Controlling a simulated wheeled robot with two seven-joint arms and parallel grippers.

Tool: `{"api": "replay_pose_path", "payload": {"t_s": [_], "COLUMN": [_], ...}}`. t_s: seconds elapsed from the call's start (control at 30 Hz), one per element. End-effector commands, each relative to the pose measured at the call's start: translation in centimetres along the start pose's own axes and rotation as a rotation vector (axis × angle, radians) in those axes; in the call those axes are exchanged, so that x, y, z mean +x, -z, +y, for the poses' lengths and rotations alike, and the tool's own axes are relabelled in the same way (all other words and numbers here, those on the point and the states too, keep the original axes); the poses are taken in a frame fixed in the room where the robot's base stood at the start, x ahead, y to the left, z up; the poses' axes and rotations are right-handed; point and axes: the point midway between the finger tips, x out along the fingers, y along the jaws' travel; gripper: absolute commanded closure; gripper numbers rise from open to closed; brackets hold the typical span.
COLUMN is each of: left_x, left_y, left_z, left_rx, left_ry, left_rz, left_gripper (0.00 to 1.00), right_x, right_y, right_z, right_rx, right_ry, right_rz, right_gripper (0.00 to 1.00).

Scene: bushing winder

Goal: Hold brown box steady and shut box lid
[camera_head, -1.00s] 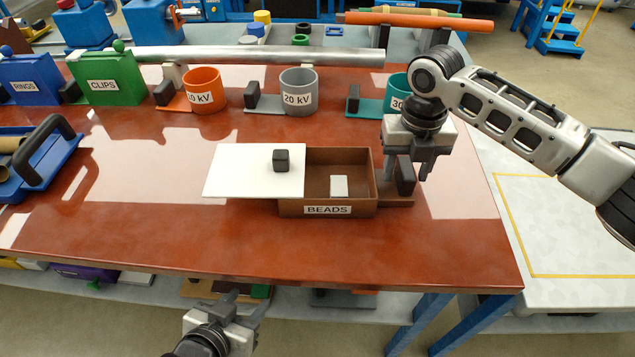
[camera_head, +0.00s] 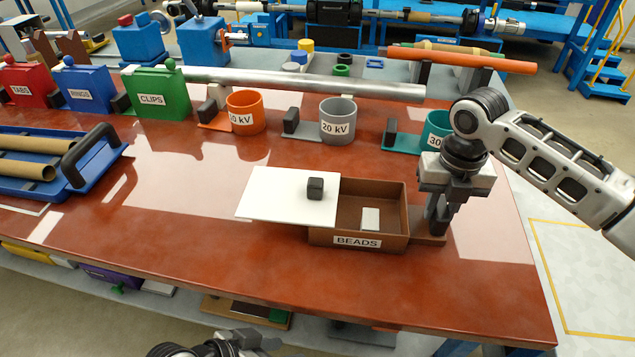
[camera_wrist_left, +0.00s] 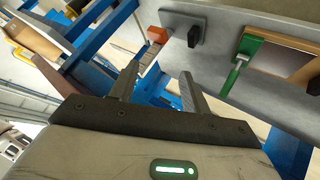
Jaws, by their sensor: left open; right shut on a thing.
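The brown box (camera_head: 321,237), labelled BEADS, stands on the red-brown table with its right half open. A small pale block (camera_head: 370,218) lies inside it. The white lid (camera_head: 262,194), with a dark knob (camera_head: 315,188), covers the left part and overhangs to the left. My right gripper (camera_head: 436,222) is at the box's right side, shut on the dark upright handle of the box's side tab (camera_head: 428,239). My left gripper (camera_wrist_left: 160,95) is open and empty in the left wrist view, away from the box; only part of its arm shows at the bottom of the head view.
Behind the box stand the orange cup (camera_head: 246,112), the grey 20 kV cup (camera_head: 338,120) and a teal cup (camera_head: 437,130). A blue tray (camera_head: 50,186) with tubes lies at the left. The table in front of the box is clear.

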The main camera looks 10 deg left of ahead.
Motion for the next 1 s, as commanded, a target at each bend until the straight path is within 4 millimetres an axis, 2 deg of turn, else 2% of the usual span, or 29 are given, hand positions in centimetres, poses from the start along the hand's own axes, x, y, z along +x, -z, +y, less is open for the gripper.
{"api": "replay_pose_path", "payload": {"t_s": [0.27, 0.37, 0.47, 0.53, 0.63, 0.77, 1.0], "left_x": [-2.9, -4.6, -6.4, -7.4, -7.5, -7.3, -8.2], "left_y": [0.5, 1.2, 2.8, 5.0, 7.7, 11.3, 19.1], "left_z": [5.0, 6.5, 7.8, 8.6, 9.0, 9.4, 10.4], "left_rx": [-0.021, -0.018, -0.004, 0.032, 0.084, 0.161, 0.33], "left_ry": [-0.427, -0.568, -0.706, -0.791, -0.82, -0.814, -0.736], "left_rz": [-0.109, -0.121, -0.12, -0.121, -0.139, -0.175, -0.262], "left_gripper": [0.53, 0.53, 0.53, 0.53, 0.53, 0.53, 0.53], "right_x": [0.0, 0.0, 0.0, 0.0, 0.0, 0.0, 0.0], "right_y": [0.0, 0.0, 0.0, 0.0, 0.0, 0.0, 0.0], "right_z": [0.0, 0.0, 0.0, 0.0, 0.0, 0.0, 0.0], "right_rx": [0.0, 0.0, 0.0, 0.0, 0.0, 0.0, 0.0], "right_ry": [0.0, 0.0, 0.0, 0.0, 0.0, 0.0, 0.0], "right_rz": [0.0, 0.0, 0.0, 0.0, 0.0, 0.0, 0.0], "right_gripper": [1.0, 1.0, 1.0, 1.0, 1.0, 1.0, 1.0]}}
